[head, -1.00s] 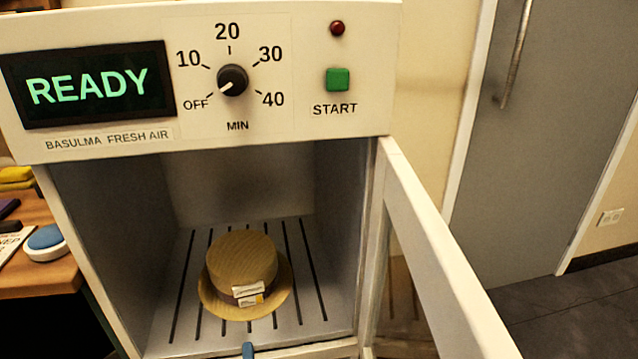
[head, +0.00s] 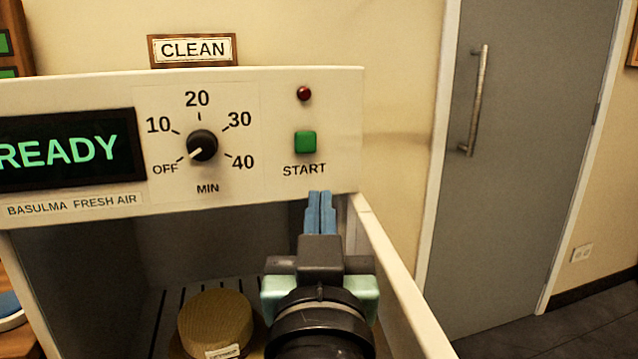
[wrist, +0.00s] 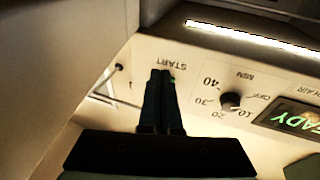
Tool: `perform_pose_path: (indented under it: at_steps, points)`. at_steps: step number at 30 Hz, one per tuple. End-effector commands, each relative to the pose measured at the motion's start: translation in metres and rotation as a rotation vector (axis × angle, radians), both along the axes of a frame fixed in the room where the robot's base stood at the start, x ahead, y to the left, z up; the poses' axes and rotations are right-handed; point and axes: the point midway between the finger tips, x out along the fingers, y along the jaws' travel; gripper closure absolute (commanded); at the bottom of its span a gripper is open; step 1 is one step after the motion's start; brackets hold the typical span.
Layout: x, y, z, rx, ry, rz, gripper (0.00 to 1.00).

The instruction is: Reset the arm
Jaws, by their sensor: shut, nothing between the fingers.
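My gripper (head: 320,198) is shut and empty, its blue fingers together and pointing up in the head view. Its tips are just below the green START button (head: 305,141) in the picture; I cannot tell whether they touch the panel. In the wrist view the shut fingers (wrist: 161,78) lie over the panel near the START label, and the button is mostly hidden behind them.
The cabinet's display (head: 68,150) reads READY and its dial (head: 202,146) points to OFF. A straw hat (head: 215,325) sits inside, partly cut off by the frame. The open cabinet door (head: 395,275) stands right of my arm. A grey room door (head: 500,150) is farther right.

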Motion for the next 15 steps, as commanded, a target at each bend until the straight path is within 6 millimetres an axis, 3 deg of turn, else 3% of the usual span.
perform_pose_path:
  at_steps: [1,5,8,10,12,15]
  points:
    - [-0.008,0.0,0.023,0.0,-0.072,0.001,1.0]
    - [-0.04,0.001,0.083,0.001,-0.278,0.003,1.0]
    - [-0.081,0.001,0.138,0.001,-0.488,0.003,1.0]
    - [-0.12,0.001,0.175,0.0,-0.651,0.003,1.0]
    - [-0.113,0.001,0.213,0.001,-0.626,0.003,1.0]
    - [-0.112,0.001,0.244,0.001,-0.622,0.004,1.0]
